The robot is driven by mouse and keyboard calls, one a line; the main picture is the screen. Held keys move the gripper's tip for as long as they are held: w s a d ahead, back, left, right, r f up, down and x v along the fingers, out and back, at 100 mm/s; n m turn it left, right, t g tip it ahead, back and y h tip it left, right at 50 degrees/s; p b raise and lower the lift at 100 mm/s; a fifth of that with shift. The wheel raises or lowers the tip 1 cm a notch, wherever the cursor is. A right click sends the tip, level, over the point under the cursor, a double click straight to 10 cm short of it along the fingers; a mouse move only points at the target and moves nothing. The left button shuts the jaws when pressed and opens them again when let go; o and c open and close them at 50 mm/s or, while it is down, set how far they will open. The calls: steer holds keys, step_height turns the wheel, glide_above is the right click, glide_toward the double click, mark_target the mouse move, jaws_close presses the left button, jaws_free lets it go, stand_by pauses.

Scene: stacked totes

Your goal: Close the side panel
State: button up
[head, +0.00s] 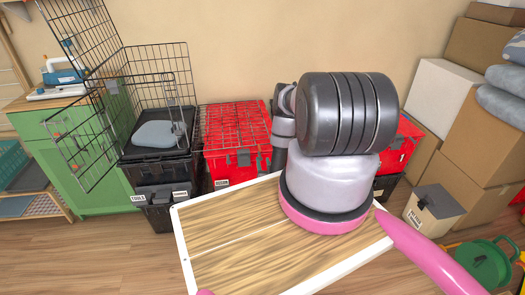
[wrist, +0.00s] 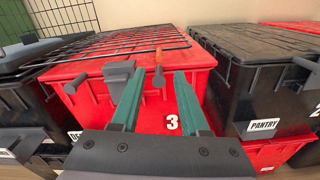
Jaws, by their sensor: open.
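A black wire crate (head: 165,85) stands on a black tote at the left in the head view. Its wire side panel (head: 232,122) is folded down and lies nearly flat over the red tote (head: 238,165). In the wrist view the panel (wrist: 130,42) spans the red tote's lid, and a short brown peg (wrist: 158,72) hangs near its front edge. My gripper (wrist: 157,80) is open, its two green fingers pointing at the red tote's front. The peg appears between the fingertips; I cannot tell whether anything touches. My arm hides the gripper in the head view.
Another wire panel (head: 75,120) of the crate stands swung out at the left. A grey-blue cushion (head: 158,134) lies inside the crate. A black tote marked PANTRY (wrist: 265,85) stands right of the red tote. Cardboard boxes (head: 480,140) are stacked at the right.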

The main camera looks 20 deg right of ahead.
steer(key=x, duration=1)
steer(key=shift+w, duration=0.1)
jaws_close()
stand_by(1.1)
